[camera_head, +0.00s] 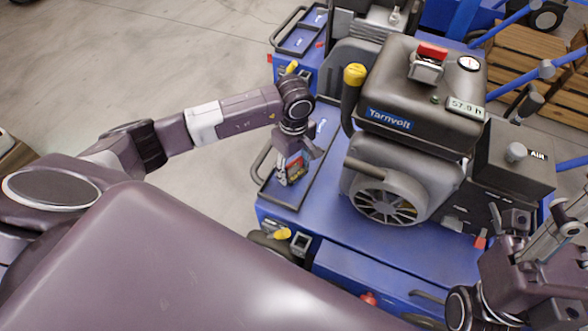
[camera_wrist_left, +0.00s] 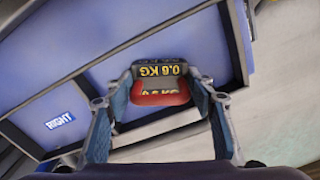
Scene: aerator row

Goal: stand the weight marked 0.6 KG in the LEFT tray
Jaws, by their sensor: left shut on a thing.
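My left gripper (camera_head: 291,172) is over the black-rimmed tray (camera_head: 312,165) on the near blue machine. It is shut on the weight (camera_wrist_left: 160,80), a dark block with a red band and yellow 0.6 KG marking. In the left wrist view, the left gripper (camera_wrist_left: 165,100) has its fingers on both sides of the weight. In the head view the fingers mostly hide the weight; I cannot tell whether it touches the tray. A label reading RIGHT (camera_wrist_left: 61,120) shows on a blue surface in the wrist view. My right gripper (camera_head: 515,220) is at the lower right, its fingers unclear.
The grey Tarnvolt engine (camera_head: 420,95) stands close to the right of the tray, with a yellow-capped pipe (camera_head: 354,76) beside it. Another black-rimmed tray (camera_head: 302,38) is on the blue machine behind. The concrete floor (camera_head: 170,60) at left is clear.

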